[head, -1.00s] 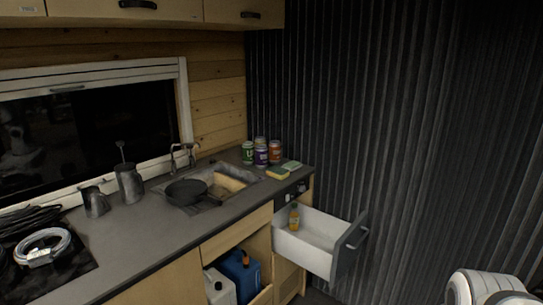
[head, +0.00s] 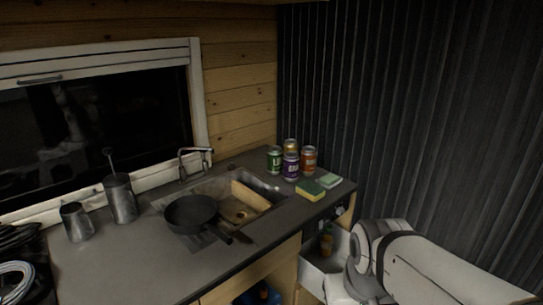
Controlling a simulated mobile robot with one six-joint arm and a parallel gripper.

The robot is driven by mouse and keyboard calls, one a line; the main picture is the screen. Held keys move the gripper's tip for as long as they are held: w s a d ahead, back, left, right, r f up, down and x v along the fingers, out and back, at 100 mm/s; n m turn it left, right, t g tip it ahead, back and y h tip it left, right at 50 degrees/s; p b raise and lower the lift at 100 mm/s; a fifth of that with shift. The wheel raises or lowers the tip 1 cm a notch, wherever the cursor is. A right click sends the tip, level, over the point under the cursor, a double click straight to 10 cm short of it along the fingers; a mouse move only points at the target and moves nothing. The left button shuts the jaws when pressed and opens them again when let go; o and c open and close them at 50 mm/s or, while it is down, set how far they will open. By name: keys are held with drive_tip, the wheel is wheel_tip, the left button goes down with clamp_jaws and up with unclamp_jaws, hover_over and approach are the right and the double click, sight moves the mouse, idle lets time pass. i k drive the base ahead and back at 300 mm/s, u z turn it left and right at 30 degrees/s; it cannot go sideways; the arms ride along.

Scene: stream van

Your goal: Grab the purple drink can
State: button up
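The purple drink can (head: 291,167) stands upright on the grey counter (head: 112,262), right of the sink. It is the front can of a tight group. A green can (head: 274,159) is to its left, an orange-red can (head: 309,159) to its right, and a yellowish can (head: 290,146) behind it. My white arm reaches in from the lower right. Its end is low in the picture, in front of the counter and well apart from the cans. My gripper's fingers are not visible.
A yellow-green sponge (head: 310,191) and a pale green cloth or sponge (head: 329,181) lie close in front of the cans. A dark pan (head: 191,213) sits over the sink (head: 262,190). An open white drawer (head: 312,276) holds an orange bottle (head: 326,243). A dark ribbed wall (head: 420,130) stands behind.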

sight(291, 161)
drive_tip(key=z, duration=0.25)
drive_tip(key=i, duration=0.95)
drive_tip(key=z, duration=0.35)
